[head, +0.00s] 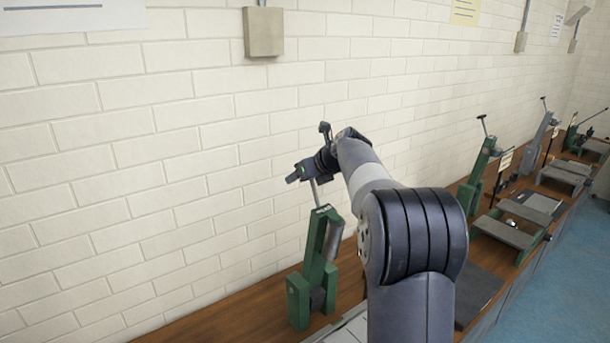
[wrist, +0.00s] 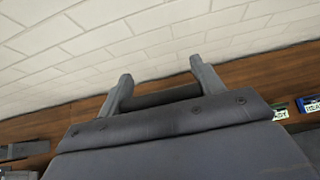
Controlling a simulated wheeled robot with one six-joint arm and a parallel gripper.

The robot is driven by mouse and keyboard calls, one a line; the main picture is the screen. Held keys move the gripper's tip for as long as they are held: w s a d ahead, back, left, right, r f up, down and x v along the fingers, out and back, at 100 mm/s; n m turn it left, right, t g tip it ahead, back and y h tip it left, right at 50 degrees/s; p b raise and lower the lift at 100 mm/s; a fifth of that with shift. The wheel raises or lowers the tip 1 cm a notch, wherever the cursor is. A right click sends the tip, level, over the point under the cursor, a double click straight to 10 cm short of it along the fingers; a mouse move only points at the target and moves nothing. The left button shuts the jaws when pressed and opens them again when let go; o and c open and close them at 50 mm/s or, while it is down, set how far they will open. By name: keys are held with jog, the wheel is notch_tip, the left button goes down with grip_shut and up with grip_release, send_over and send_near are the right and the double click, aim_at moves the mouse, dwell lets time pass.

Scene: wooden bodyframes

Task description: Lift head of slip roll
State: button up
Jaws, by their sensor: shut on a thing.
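A green bench machine (head: 313,270), possibly the slip roll, stands upright on the wooden bench in the head view. A thin metal lever (head: 316,194) rises from its top to my gripper (head: 306,171). In the wrist view, my gripper's two grey fingers (wrist: 160,82) stand on either side of a dark bar (wrist: 162,98). The gripper is shut on this bar, which appears to be the lever's handle. My arm hides part of the machine's right side and the bench behind it in the head view.
The wooden bench (head: 235,322) runs along a white brick wall (head: 150,170) close behind my gripper. Several other green and grey machines (head: 515,222) stand farther right. A grey box (head: 263,32) hangs on the wall. Blue floor (head: 570,275) lies open at the right.

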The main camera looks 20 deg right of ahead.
jog(key=o, duration=0.9)
jog(key=shift+f, duration=0.6)
jog(key=o, duration=0.3)
jog(key=shift+w+a, duration=0.1)
jog(key=shift+w, duration=0.1)
jog(key=shift+o, duration=0.9)
jog(key=shift+s+r, duration=0.1)
jog(key=shift+r, duration=0.05)
jog(key=b+v, duration=0.2)
jog(key=v, duration=0.9)
jog(key=p+x, duration=0.2)
jog(key=x, duration=0.8)
